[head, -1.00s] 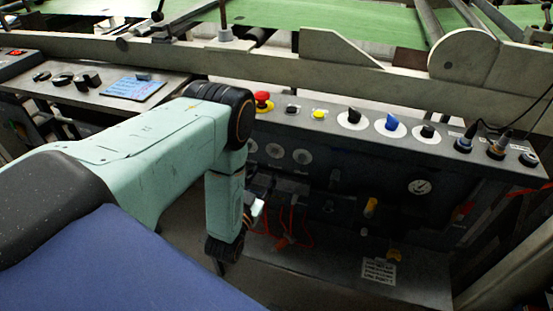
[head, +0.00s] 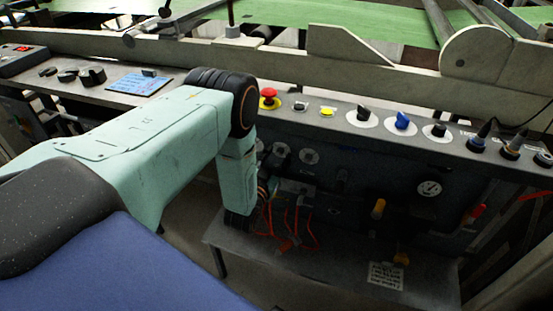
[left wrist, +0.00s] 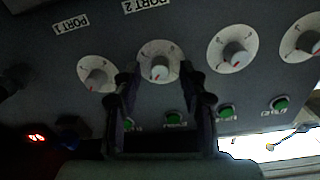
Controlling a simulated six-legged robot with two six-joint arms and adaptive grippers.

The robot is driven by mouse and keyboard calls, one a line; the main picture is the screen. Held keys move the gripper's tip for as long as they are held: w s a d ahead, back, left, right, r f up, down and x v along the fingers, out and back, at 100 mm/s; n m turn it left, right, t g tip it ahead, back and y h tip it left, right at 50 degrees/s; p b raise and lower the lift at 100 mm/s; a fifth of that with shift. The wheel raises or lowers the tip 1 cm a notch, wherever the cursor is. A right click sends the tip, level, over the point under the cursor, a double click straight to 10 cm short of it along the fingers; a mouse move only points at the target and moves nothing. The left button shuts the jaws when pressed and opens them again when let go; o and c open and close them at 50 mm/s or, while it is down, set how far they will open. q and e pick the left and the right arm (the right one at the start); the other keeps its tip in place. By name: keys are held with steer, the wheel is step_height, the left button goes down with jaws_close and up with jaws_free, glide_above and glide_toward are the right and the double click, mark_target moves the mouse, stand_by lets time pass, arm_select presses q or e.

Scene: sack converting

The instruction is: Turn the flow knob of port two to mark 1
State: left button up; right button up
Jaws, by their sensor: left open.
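The port two knob (left wrist: 159,68) is a pale knob on a round white dial, under the label PORT 2 (left wrist: 147,5) in the left wrist view. A small red pointer shows at its lower side. The dial's mark numbers are too small to read. My left gripper (left wrist: 163,82) is open, with one dark finger at each side of the knob in the picture. I cannot tell whether either finger touches it. In the head view my left arm hides most of this gripper and part of the dial row (head: 309,156). My right gripper is not in view.
The port one knob (left wrist: 97,76) is just left of the left finger, and another dial (left wrist: 233,52) is to the right. Green buttons (left wrist: 175,118) sit below the dials. Red cables (head: 290,228) hang below the panel, above a grey shelf (head: 330,272).

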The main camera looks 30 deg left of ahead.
arm_select(q)
jaws_close()
steer(key=shift+n, duration=0.4)
steer(key=n, duration=0.3)
steer(key=shift+n, duration=0.3)
steer(key=n+b, duration=0.1)
steer(key=n, duration=0.3)
steer(key=shift+n, duration=0.3)
steer(key=n+b, duration=0.1)
steer(key=n, duration=0.3)
steer(key=shift+f+n, duration=0.1)
steer(key=shift+n, duration=0.3)
steer(key=shift+n+b, duration=0.35)
steer(key=shift+n, duration=1.85)
jaws_free()
steer(key=shift+y, duration=0.3)
